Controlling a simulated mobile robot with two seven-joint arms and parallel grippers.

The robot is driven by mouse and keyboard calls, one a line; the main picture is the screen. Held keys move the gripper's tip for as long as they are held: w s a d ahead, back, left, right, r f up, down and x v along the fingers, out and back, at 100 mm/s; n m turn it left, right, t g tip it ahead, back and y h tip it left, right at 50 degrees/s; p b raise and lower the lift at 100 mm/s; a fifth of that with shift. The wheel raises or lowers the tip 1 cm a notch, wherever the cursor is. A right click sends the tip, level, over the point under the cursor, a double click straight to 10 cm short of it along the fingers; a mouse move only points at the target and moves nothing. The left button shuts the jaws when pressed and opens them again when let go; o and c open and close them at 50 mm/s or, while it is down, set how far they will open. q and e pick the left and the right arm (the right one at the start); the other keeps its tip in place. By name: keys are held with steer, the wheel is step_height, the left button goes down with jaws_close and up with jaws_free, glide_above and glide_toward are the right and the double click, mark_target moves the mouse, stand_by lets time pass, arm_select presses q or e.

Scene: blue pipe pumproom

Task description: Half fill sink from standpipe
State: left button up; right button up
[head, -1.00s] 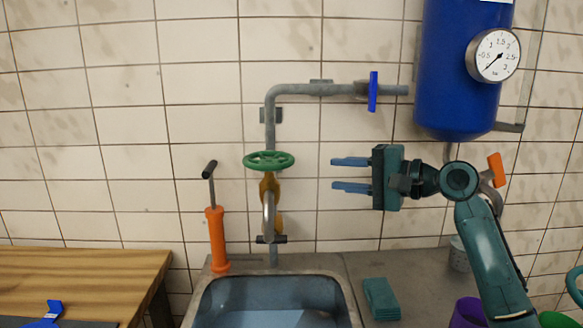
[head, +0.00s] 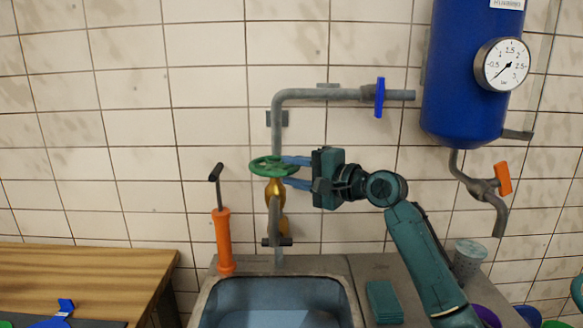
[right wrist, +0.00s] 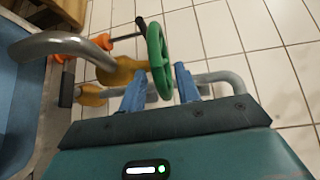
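The standpipe (head: 277,130) is a grey pipe on the tiled wall, with a brass valve (head: 275,191) and a green handwheel (head: 272,167). Its curved grey spout (right wrist: 62,42) reaches over the sink edge. The metal sink (head: 343,282) is below; its inside looks blue, and I cannot tell the water level. No stream from the spout is visible. My right gripper (head: 297,172) is at the handwheel's right side. In the right wrist view, its blue fingers stand apart on either side of the green rim (right wrist: 158,60), with gaps visible. My left gripper is not in view.
An orange hand pump (head: 223,240) stands left of the standpipe. A blue lever (head: 379,97) is on the upper pipe. A blue tank (head: 465,80) with a gauge (head: 502,65) and orange-handled tap (head: 503,178) hangs at right. A wooden table (head: 90,275) is at left.

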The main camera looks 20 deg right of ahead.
steer(key=shift+w+a, duration=0.25)
steer(key=shift+w, duration=0.1)
jaws_close()
